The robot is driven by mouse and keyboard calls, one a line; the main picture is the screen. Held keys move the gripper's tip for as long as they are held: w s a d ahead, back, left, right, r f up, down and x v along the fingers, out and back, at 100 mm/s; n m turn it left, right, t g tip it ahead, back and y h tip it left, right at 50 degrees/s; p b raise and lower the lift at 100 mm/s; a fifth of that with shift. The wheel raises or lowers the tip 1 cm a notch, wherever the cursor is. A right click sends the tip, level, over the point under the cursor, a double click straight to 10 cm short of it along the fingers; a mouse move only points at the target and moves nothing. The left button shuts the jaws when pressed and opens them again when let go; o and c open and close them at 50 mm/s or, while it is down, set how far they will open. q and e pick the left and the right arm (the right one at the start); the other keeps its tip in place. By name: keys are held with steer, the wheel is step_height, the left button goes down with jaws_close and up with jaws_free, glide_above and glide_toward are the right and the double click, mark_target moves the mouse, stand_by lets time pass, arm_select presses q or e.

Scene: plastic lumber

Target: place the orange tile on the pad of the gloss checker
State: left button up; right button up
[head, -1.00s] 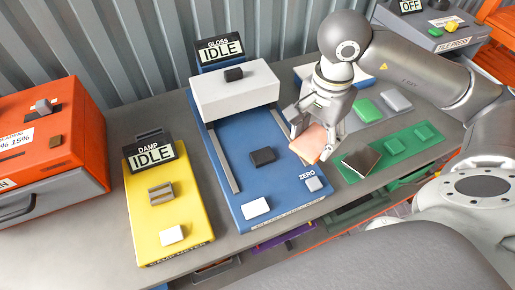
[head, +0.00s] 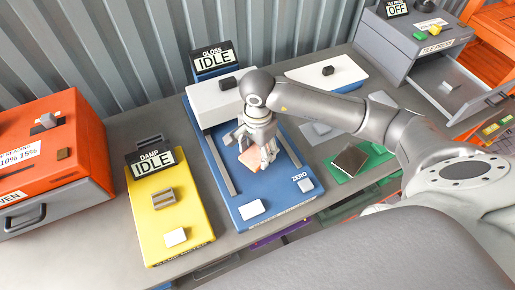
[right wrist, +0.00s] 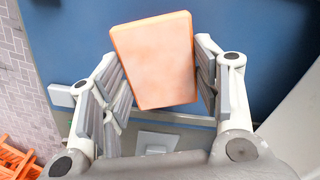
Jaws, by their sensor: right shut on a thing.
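The orange tile (head: 250,158) is in my right gripper (head: 258,152), held above the blue deck of the gloss checker (head: 254,190). In the right wrist view the tile (right wrist: 155,62) sits tilted between the two fingers, its broad pale-orange face toward the camera. The checker's display (head: 215,60) reads IDLE. Its dark pad is hidden behind the tile and gripper. I cannot tell how large the gap is between tile and deck. My left gripper is not in view.
The checker's white hood (head: 215,103) stands just behind my gripper. The ZERO button (head: 305,185) and a white label (head: 251,208) are at its front. The yellow damp meter (head: 170,215) is to the left, a green tray (head: 378,153) with a dark tile (head: 350,160) to the right.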

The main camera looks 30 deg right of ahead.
steer(key=shift+f, duration=0.6)
steer(key=shift+f, duration=0.1)
steer(key=shift+f, duration=0.1)
steer(key=o, duration=1)
